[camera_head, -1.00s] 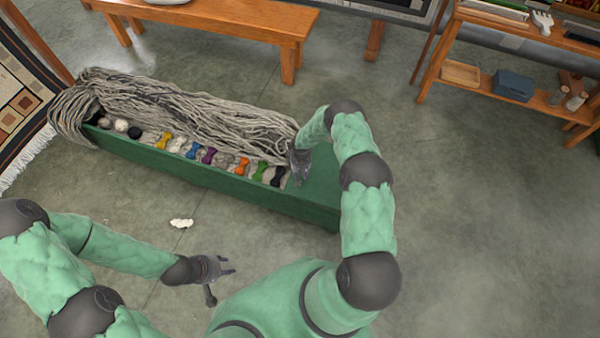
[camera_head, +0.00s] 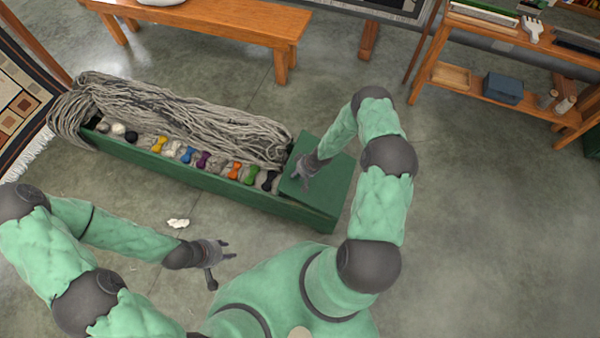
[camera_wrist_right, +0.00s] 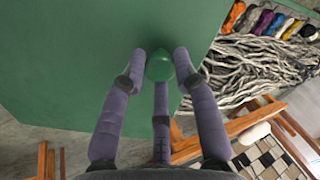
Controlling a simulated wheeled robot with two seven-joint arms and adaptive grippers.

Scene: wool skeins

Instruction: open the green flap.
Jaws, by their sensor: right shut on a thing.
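The green flap (camera_head: 331,172) is a flat panel over the right end of the long green box (camera_head: 170,171). Its left edge appears raised a little above the box, though the exact angle is hard to tell. My right gripper (camera_head: 303,176) is at the left part of the flap. In the right wrist view, its fingers (camera_wrist_right: 161,62) close around a round green knob (camera_wrist_right: 160,66) on the flap (camera_wrist_right: 75,50). My left gripper (camera_head: 222,256) is open and empty, over the floor in front of the box, clear of the flap.
Grey yarn (camera_head: 180,115) and several coloured skeins (camera_head: 203,160) lie in the box. A white scrap (camera_head: 178,223) is on the floor. A wooden bench (camera_head: 205,20) stands behind and a shelf (camera_head: 500,75) at right. Floor right of my right arm is clear.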

